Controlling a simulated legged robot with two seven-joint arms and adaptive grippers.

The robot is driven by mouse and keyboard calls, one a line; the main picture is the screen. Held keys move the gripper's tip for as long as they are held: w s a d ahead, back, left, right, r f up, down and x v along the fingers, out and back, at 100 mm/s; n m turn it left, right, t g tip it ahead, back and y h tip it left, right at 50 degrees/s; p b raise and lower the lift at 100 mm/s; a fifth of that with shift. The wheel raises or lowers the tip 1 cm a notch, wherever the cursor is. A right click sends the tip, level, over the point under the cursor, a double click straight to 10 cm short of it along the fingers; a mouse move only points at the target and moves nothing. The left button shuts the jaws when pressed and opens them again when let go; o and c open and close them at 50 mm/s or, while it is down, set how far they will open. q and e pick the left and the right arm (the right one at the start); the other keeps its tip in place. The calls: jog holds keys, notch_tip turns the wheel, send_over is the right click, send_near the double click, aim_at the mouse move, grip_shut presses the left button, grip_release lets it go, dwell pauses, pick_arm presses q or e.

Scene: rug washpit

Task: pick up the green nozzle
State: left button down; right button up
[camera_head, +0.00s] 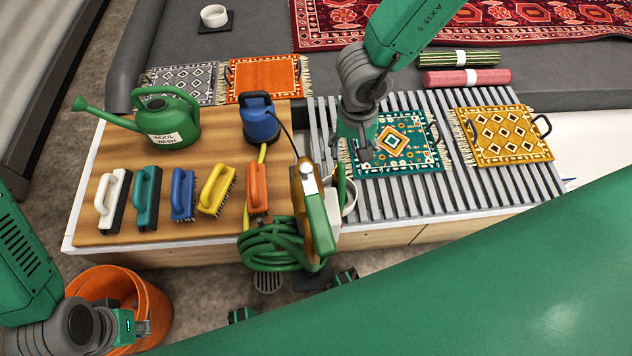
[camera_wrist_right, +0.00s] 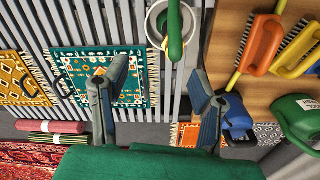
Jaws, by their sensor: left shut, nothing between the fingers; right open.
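The green nozzle (camera_wrist_right: 175,32) stands in a white round holder (camera_wrist_right: 190,42) in the right wrist view, seen end-on. In the head view the nozzle (camera_head: 341,184) shows partly behind the hose stand, in the white holder (camera_head: 350,198) at the left end of the slatted rack. My right gripper (camera_head: 364,148) is open and empty above the rack, a little right of and beyond the nozzle. Its spread fingers (camera_wrist_right: 160,85) show in the wrist view, with the nozzle above the space between them. My left gripper (camera_head: 142,328) is shut and empty at the lower left, by the orange bucket.
A stand with coiled green hose (camera_head: 272,243) is close in front of the nozzle. Several brushes (camera_head: 182,194), a green watering can (camera_head: 165,118) and a blue bottle (camera_head: 262,124) occupy the wooden top. A teal rug (camera_head: 425,155) and yellow rug (camera_head: 503,135) lie on the slatted rack (camera_head: 430,195).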

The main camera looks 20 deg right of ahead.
aim_at(341, 167)
jog(key=shift+w+a, duration=0.45)
jog(key=shift+w, duration=0.05)
jog(key=shift+w+a+f, duration=0.1)
jog(key=shift+a+f, duration=0.1)
notch_tip(341, 167, down, 7)
jog(key=b, duration=0.4)
jog(key=shift+a+f, duration=0.1)
jog(key=shift+f, duration=0.1)
jog(key=shift+d+f, duration=0.2)
jog(key=shift+f, duration=0.3)
jog(key=f+b, duration=0.2)
jog(key=f, duration=0.1)
jog(key=f+b, duration=0.1)
jog(key=b, duration=0.1)
jog(key=shift+a+f, duration=0.4)
jog(key=shift+r, duration=0.1)
jog(key=shift+d, duration=0.1)
jog(key=shift+c, duration=1.2)
grip_shut()
